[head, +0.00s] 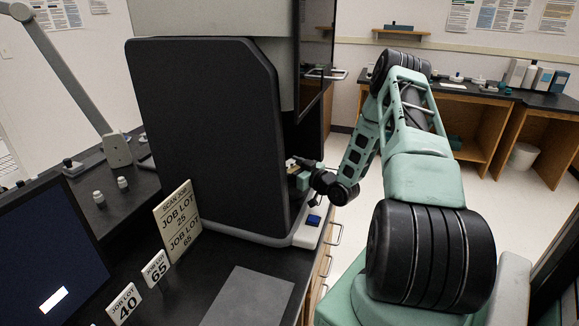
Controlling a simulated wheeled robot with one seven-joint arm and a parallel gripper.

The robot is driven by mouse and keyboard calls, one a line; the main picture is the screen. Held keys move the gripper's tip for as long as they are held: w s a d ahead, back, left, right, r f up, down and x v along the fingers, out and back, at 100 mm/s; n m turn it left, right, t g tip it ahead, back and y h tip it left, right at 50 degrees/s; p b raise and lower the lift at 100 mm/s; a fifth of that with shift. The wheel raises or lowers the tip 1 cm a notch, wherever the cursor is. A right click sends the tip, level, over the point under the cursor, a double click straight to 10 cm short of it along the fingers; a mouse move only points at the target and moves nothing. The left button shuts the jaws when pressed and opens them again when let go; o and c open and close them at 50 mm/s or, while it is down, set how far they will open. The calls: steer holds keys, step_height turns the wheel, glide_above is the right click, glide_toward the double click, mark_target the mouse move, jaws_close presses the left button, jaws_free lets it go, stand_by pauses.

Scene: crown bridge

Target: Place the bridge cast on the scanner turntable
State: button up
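The scanner is the large dark and grey cabinet (205,130) on the black bench. Its opening faces right, away from this view, so the turntable inside is hidden behind the side panel. My gripper (300,166) is at the right edge of the panel, reaching into the opening from the right. Its fingertips are small and partly hidden, so I cannot tell whether they are open or shut. A small yellowish-green piece (301,180) shows just below the gripper; I cannot tell what it is or whether it is held. I cannot make out the bridge cast.
The scanner's pale base (305,236) has a blue part (313,220) at its front. A "SCAN JOB" sign (177,222), job cards 65 (155,269) and 40 (124,303), a grey mat (248,298) and a monitor (50,260) stand on the near bench. Open floor lies right.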

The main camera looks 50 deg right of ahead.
steer(key=shift+f, duration=0.15)
steer(key=shift+f+b, duration=0.45)
steer(key=shift+b, duration=0.2)
steer(key=shift+s, duration=0.1)
steer(key=o, duration=1.3)
steer(key=shift+a+f, duration=0.1)
steer(key=shift+f, duration=0.15)
steer(key=shift+r+p, duration=0.6)
steer(key=shift+p, duration=0.05)
steer(key=s+b, duration=0.3)
steer(key=s, duration=0.9)
steer(key=shift+r, duration=0.2)
